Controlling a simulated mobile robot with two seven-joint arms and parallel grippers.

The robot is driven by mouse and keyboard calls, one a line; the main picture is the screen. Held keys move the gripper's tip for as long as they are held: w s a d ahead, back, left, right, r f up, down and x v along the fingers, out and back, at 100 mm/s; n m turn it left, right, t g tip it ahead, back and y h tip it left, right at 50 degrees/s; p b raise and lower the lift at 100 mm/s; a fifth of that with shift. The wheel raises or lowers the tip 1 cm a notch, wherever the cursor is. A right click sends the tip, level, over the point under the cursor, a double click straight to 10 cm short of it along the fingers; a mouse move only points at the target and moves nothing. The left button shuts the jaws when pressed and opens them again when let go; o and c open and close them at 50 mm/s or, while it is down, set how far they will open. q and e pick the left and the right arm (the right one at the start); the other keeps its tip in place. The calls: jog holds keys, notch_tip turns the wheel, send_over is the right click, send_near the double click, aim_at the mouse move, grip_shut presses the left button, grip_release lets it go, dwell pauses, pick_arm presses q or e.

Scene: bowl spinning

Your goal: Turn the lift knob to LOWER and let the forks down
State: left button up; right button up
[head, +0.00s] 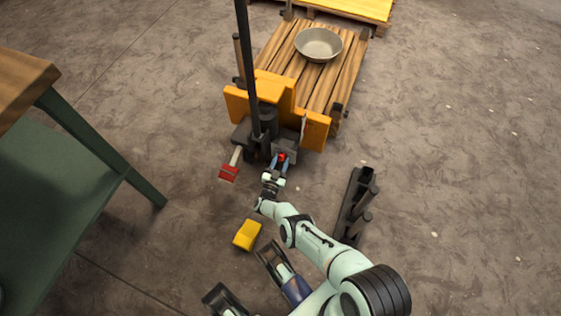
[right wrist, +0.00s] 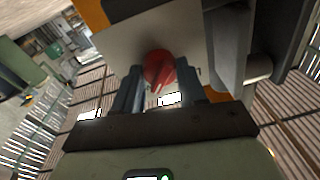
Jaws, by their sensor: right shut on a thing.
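The red lift knob (head: 282,156) sits on a plate at the base of the orange pallet jack (head: 314,128). In the right wrist view the red knob (right wrist: 159,68) is on a pale plate (right wrist: 125,45). My right gripper (head: 280,162) is shut on the knob, with its two fingers (right wrist: 160,85) on either side of it. Any LOWER marking is too small or hidden to read. The forks are hidden under the wooden pallet (head: 270,55), so their height cannot be told.
A grey bowl (head: 318,44) rests on the pallet. A red pedal (head: 229,172) sticks out left of the jack's base. A yellow block (head: 247,235) lies on the floor, and a dark rack (head: 357,205) stands right of my arm. A green-legged table (head: 60,150) is at left.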

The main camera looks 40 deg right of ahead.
jog(key=shift+s+a+m, duration=0.1)
jog(key=shift+m, duration=0.3)
dwell(0.4)
jog(key=o, duration=1)
jog(key=shift+o, duration=0.2)
pick_arm(q)
jog(key=w+r+t+p, duration=0.2)
jog(key=w+r+p, duration=0.1)
jog(key=w, duration=0.3)
jog(key=shift+w+d+r, duration=0.2)
jog(key=shift+d+r, duration=0.1)
jog(key=shift+d, duration=0.1)
pick_arm(e)
jog(key=v, duration=1.3)
jog(key=shift+a, duration=0.15)
